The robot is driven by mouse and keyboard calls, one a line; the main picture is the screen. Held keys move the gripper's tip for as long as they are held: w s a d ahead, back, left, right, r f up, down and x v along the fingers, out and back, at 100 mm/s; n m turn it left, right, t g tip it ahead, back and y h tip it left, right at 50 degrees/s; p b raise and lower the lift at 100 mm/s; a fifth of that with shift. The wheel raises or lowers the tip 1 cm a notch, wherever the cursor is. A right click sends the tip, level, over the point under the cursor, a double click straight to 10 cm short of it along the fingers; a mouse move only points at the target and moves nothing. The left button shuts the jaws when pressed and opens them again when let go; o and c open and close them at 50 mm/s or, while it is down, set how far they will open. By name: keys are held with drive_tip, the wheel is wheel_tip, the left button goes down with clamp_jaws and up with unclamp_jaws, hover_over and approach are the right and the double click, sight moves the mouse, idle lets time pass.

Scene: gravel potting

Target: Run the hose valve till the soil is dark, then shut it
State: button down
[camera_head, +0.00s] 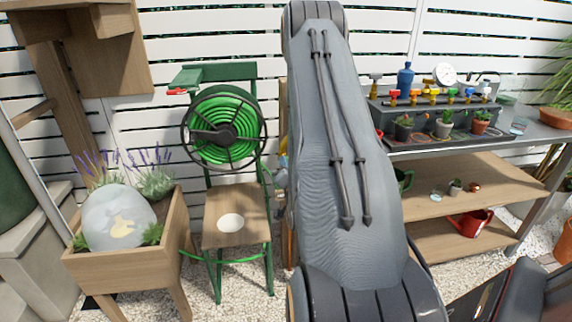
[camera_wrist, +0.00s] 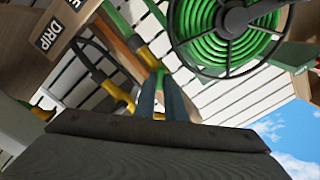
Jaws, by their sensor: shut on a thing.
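My gripper (camera_wrist: 160,80) shows in the wrist view as two narrow blue-grey fingers, close together and shut. They close on a small part at their tips beside yellow fittings (camera_wrist: 142,52), which I take to be the hose valve; its handle position is hidden. In the head view my arm covers the gripper and the valve. A wooden planter (camera_head: 130,268) with lavender stands at the left. A pale rounded dome (camera_head: 118,218) sits in it, and I cannot make out the soil's colour. A green hose (camera_head: 222,128) is coiled on a reel, also in the wrist view (camera_wrist: 235,48).
Green-framed stand (camera_head: 238,210) with a wooden shelf holds the reel. A wooden board with a DRIP label (camera_wrist: 48,36) is close by in the wrist view. At right, a bench (camera_head: 450,143) holds potted plants and a row of coloured taps; a red watering can (camera_head: 472,222) is below.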

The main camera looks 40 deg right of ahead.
drive_tip(key=shift+d+m+p, duration=0.15)
drive_tip(key=shift+m+p, duration=0.25)
drive_tip(key=shift+m, duration=3.8)
drive_tip(key=c, duration=1.8)
unclamp_jaws()
drive_tip(key=shift+d, duration=0.1)
drive_tip(key=shift+f, duration=0.1)
drive_tip(key=v, duration=0.8)
drive_tip(key=shift+b, duration=0.3)
